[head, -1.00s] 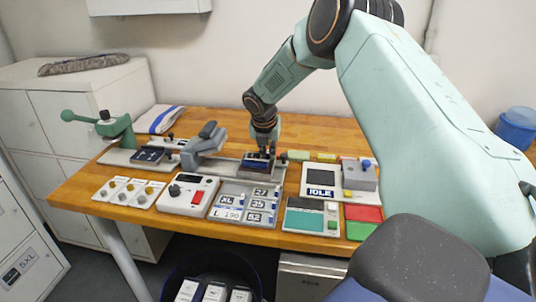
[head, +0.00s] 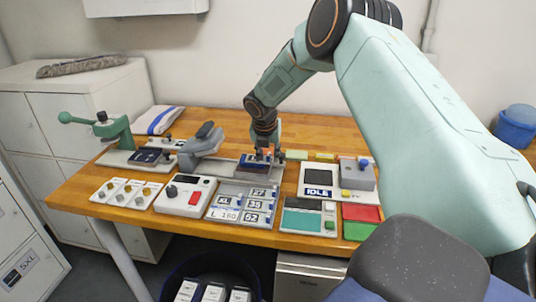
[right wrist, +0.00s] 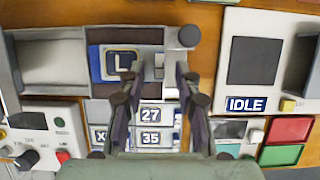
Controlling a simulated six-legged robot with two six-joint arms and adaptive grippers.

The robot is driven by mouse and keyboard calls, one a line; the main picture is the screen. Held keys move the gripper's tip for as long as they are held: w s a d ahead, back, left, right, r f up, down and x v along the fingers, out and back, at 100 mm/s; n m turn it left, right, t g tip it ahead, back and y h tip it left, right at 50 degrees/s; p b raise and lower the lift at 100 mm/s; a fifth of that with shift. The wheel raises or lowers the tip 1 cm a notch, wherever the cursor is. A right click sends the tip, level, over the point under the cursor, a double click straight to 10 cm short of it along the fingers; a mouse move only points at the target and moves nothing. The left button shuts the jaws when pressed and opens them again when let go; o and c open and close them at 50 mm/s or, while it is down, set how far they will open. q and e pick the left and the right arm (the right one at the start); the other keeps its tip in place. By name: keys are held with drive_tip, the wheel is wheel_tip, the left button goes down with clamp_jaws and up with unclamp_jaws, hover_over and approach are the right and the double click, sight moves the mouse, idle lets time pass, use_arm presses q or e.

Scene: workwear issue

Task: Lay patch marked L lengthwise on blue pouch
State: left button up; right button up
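The patch marked L (right wrist: 122,62) is blue and white with a white letter. It lies on the blue pouch (right wrist: 96,66) in the right wrist view, its letter upright. The fingers hide part of it, so its full outline and how well it lines up cannot be told. The pouch also shows in the head view (head: 249,166), on a grey support on the bench. My right gripper (right wrist: 156,74) is over the patch and pouch with its fingers spread apart and nothing seen gripped. In the head view it (head: 265,155) is just above the pouch. My left gripper is not in view.
A grey clamp-like device (head: 203,144) stands just left of the pouch. A size-label tray (head: 238,217) lies in front of it. A unit reading IDLE (head: 319,192) stands to the right. Bare wood (head: 225,121) shows along the back.

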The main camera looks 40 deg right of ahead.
drive_tip(key=v, duration=1.2)
drive_tip(key=shift+w+a+p, duration=0.2)
drive_tip(key=shift+a+p, duration=0.1)
drive_tip(key=shift+s+d, duration=0.15)
